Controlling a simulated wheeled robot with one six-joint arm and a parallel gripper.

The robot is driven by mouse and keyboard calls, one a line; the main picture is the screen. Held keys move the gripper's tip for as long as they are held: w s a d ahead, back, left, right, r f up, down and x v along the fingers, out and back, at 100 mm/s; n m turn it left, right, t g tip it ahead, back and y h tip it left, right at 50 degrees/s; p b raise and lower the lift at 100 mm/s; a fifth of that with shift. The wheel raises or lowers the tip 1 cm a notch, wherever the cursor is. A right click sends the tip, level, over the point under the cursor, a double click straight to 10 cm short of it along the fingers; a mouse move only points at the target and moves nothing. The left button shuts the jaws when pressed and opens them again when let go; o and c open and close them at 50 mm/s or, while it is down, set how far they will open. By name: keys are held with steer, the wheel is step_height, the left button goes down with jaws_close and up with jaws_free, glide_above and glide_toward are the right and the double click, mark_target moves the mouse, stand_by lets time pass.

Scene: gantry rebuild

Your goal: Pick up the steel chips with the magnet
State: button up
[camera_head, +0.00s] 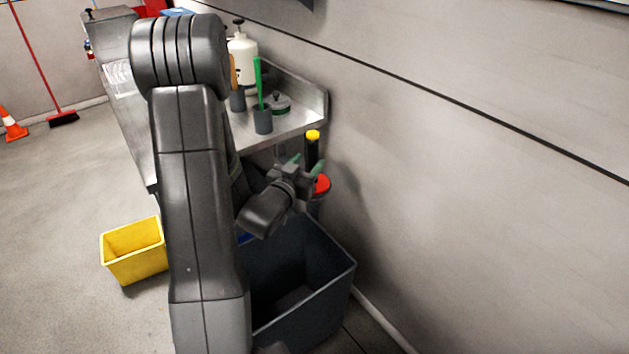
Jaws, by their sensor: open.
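My gripper (307,163) is open, with two green-tipped fingers, at the right end of the steel bench. Nothing shows held between the fingers. A dark upright cylinder with a yellow top (313,134) stands just behind the fingers in the picture. I cannot tell whether it is the magnet or whether the fingers touch it. A red-topped dark thing (322,184) is just below the gripper, partly hidden by it. I cannot make out any steel chips. My arm hides much of the bench.
The steel bench (292,131) holds a white pump bottle (243,50), a dark cup (263,121) with a green stick, and a round lidded container (279,105). A large dark bin (325,285) is below my gripper. A yellow bin (136,253) stands on open floor. The wall (480,170) closes the right.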

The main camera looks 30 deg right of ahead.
mark_target(311, 158)
steer(key=p+x, duration=0.1)
steer(key=x, duration=0.3)
steer(key=shift+w+d, duration=0.15)
steer(key=shift+w, duration=0.1)
jaws_close()
step_height(311, 158, up, 10)
steer(key=shift+p, duration=0.3)
stand_by(0.9)
